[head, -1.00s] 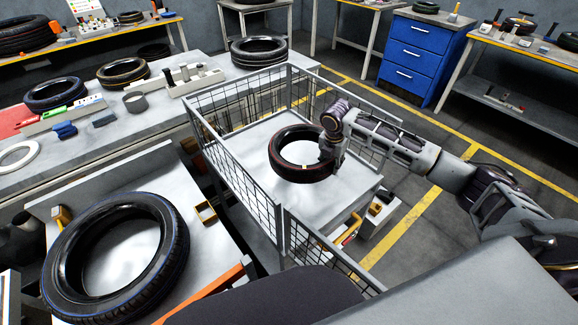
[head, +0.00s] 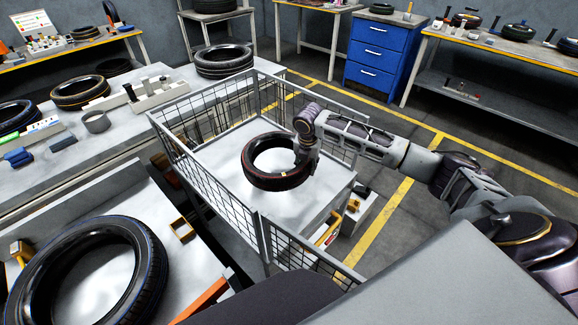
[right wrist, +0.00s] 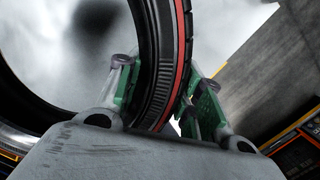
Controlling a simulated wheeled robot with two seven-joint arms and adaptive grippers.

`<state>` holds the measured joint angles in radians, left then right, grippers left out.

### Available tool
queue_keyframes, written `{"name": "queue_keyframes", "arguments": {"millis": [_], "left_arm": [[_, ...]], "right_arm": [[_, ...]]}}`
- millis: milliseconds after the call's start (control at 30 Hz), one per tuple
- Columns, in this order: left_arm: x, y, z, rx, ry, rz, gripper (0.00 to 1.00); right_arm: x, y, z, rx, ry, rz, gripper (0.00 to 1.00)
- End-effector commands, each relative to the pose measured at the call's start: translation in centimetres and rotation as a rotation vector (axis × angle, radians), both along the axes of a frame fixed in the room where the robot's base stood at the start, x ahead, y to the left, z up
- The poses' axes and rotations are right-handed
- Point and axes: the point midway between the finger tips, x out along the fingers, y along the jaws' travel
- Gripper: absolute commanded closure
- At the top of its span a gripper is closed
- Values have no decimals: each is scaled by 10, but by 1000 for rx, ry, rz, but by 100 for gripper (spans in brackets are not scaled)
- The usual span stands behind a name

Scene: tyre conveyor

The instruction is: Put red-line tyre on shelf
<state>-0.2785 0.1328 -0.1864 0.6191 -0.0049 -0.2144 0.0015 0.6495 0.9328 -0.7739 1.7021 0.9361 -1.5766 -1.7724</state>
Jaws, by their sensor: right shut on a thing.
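The red-line tyre (head: 262,180) is black with a thin red line on its side. It appears in the head view over the top deck of a wire-sided cart (head: 225,205); I cannot tell whether it touches the deck. My right gripper (head: 305,152) reaches in from the right and is shut on the tyre's right side. In the right wrist view, the green-padded fingers of the right gripper (right wrist: 155,72) stand on both sides of the tyre wall (right wrist: 165,55), the red line near the right finger. My left gripper is not in view.
A large blue-lined tyre (head: 151,282) lies at the lower left. Grey wire panels (head: 184,160) edge the cart. A workbench (head: 90,165) with tyres and tools stands at left. A blue drawer cabinet (head: 380,62) stands behind.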

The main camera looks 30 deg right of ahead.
Motion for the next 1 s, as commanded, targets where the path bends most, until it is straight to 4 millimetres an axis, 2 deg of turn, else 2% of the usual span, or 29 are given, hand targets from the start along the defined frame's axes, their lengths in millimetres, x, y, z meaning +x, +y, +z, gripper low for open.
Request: {"name": "queue_keyframes", "arguments": {"millis": [433, 1000], "left_arm": [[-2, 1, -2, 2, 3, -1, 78], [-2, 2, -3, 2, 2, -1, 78]], "right_arm": [[2, 1, -46, 3, -7, 0, 100], [2, 1, -55, 3, -7, 0, 100]]}}
